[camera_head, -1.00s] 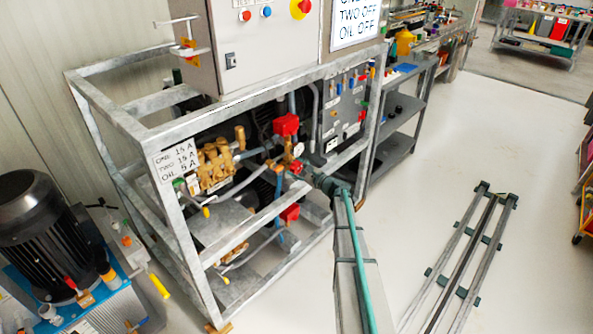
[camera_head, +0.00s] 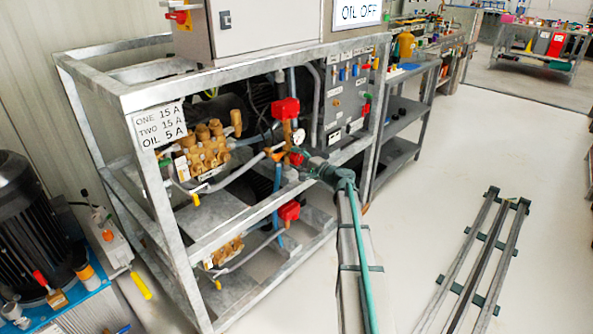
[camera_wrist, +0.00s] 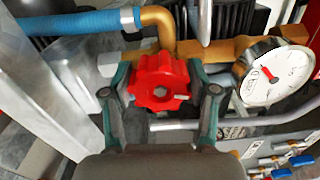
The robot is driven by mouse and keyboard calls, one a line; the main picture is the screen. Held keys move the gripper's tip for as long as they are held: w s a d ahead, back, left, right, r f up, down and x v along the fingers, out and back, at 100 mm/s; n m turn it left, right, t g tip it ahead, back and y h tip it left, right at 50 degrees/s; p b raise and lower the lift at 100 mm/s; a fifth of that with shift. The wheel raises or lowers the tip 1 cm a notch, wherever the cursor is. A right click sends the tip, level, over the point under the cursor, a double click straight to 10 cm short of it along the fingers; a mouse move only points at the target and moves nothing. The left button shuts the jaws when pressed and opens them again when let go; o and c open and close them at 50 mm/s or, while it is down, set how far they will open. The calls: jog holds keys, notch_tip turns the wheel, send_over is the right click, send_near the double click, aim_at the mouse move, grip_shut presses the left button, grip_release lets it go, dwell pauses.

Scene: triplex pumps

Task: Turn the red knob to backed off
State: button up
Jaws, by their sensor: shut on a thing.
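The red knob (camera_wrist: 158,82) is a lobed handwheel on brass pipework, in the middle of the wrist view. My gripper (camera_wrist: 160,95) has one finger on each side of the knob and is shut on it. In the head view my gripper (camera_head: 310,165) reaches into the frame of the pump skid from the right, and the knob (camera_head: 297,168) shows only partly beside the fingers. The knob's turned position cannot be told from these views.
A round white gauge (camera_wrist: 271,74) sits just right of the knob. A blue hose (camera_wrist: 75,22) and brass pipe run behind it. Galvanised frame rails (camera_head: 245,232) surround the pumps. A brass pump (camera_head: 207,150) stands to the left.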

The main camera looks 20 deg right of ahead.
jog(key=shift+f+n+b, duration=0.15)
jog(key=shift+n+b, duration=1.55)
jog(key=shift+b, duration=0.4)
jog(key=o, duration=1.2)
jog(key=shift+c, duration=0.2)
jog(key=shift+s, duration=0.1)
jog(key=v, duration=1.2)
